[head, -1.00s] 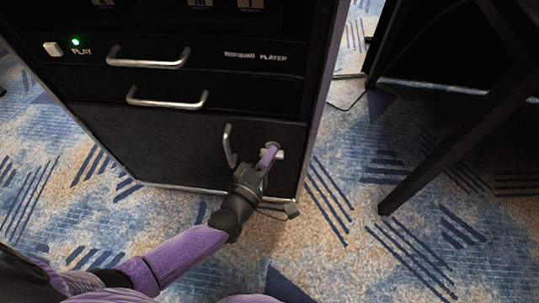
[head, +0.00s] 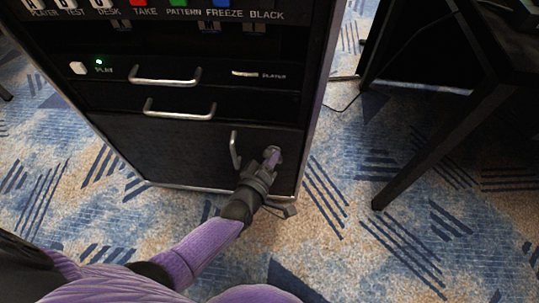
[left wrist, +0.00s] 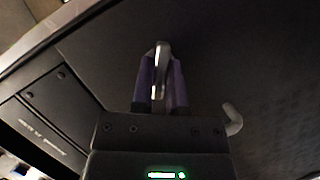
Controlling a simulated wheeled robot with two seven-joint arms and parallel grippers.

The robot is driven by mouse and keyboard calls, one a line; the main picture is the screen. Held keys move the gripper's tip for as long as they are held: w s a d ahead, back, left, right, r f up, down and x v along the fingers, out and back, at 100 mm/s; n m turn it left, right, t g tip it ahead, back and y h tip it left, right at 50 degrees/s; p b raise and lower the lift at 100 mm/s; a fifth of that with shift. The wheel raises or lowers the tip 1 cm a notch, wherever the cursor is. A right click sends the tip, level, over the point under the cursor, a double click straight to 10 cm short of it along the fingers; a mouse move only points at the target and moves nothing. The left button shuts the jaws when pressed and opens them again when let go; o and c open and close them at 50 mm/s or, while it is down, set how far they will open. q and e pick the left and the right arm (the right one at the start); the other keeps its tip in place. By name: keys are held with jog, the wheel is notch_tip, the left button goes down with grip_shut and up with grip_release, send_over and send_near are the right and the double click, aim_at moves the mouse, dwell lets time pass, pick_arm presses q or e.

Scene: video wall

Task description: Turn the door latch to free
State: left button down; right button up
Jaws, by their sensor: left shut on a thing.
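The door latch (left wrist: 161,62) is a small metal piece on the dark lower door (head: 190,158) of the black rack. In the left wrist view it stands between the two purple fingers of my left gripper (left wrist: 160,85), which are shut on it. In the head view my left gripper (head: 271,158) reaches the right side of the door and mostly hides the latch. A metal door handle (head: 234,150) stands upright just left of the gripper; its end also shows in the left wrist view (left wrist: 233,120). My right gripper is not in view.
Above the door are two drawers with metal handles, the upper (head: 165,82) and the lower (head: 180,114). A row of labelled buttons (head: 180,5) runs along the top. A black table leg (head: 440,150) stands at right. Patterned carpet lies clear between.

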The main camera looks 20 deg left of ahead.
pick_arm(q)
jog(key=shift+d+r+m+g+y+p, duration=0.1)
jog(key=shift+m+g+y+p, duration=0.5)
jog(key=shift+m, duration=0.7)
jog(key=shift+f+m+g+y+p, duration=0.1)
jog(key=shift+m+g+y+p, duration=0.25)
jog(key=shift+m+y+p, duration=0.7)
jog(key=shift+d+r+m+g+y+p, duration=0.1)
jog(key=shift+m+g+y+p, duration=0.35)
jog(key=shift+m, duration=1.1)
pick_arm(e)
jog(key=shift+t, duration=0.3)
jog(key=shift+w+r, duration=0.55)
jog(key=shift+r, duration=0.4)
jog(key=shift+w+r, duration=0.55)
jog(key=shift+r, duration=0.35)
pick_arm(q)
jog(key=c, duration=0.6)
grip_release()
jog(key=shift+c, duration=0.2)
